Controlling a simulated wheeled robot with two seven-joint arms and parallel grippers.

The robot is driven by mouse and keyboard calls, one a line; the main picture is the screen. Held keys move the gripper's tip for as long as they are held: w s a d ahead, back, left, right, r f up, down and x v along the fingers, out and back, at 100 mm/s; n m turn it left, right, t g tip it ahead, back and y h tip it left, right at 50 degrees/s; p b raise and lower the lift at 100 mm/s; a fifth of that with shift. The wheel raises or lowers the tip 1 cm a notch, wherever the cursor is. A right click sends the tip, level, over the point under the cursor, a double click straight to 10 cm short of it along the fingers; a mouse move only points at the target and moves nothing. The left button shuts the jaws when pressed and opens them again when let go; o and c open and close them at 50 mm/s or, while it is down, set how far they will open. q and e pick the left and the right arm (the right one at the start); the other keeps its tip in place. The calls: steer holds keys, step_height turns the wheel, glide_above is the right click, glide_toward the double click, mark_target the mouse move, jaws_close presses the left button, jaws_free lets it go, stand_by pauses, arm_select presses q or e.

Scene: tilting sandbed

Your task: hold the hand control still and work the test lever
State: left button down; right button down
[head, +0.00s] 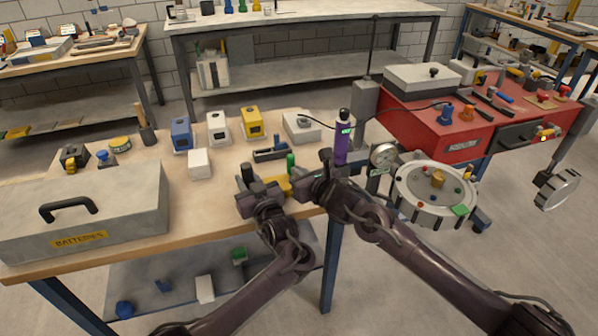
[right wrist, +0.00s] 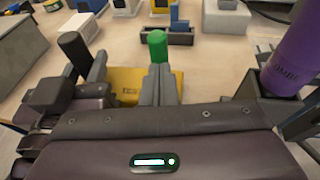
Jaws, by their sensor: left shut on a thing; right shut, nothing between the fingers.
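A low yellow unit (head: 278,185), which looks like the hand control, lies at the front right edge of the wooden table; it also shows in the right wrist view (right wrist: 122,84). A black upright grip (right wrist: 75,48) stands at its left. A green-topped lever (right wrist: 157,46) stands upright at its right, also in the head view (head: 291,160). My left gripper (head: 247,182) is shut on the black grip. My right gripper (right wrist: 160,80) is shut and empty, close in front of the green lever; whether it touches the lever I cannot tell.
A purple upright cylinder (head: 341,150) with a black top stands close to my right wrist. A gauge (head: 383,155) and a round tilting tray (head: 405,196) are to the right, beside the red bench (head: 425,128). A grey batteries case (head: 120,215) fills the table's left.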

steer(key=shift+w+a, duration=0.15)
steer(key=shift+w, duration=0.05)
steer(key=shift+w, duration=0.1)
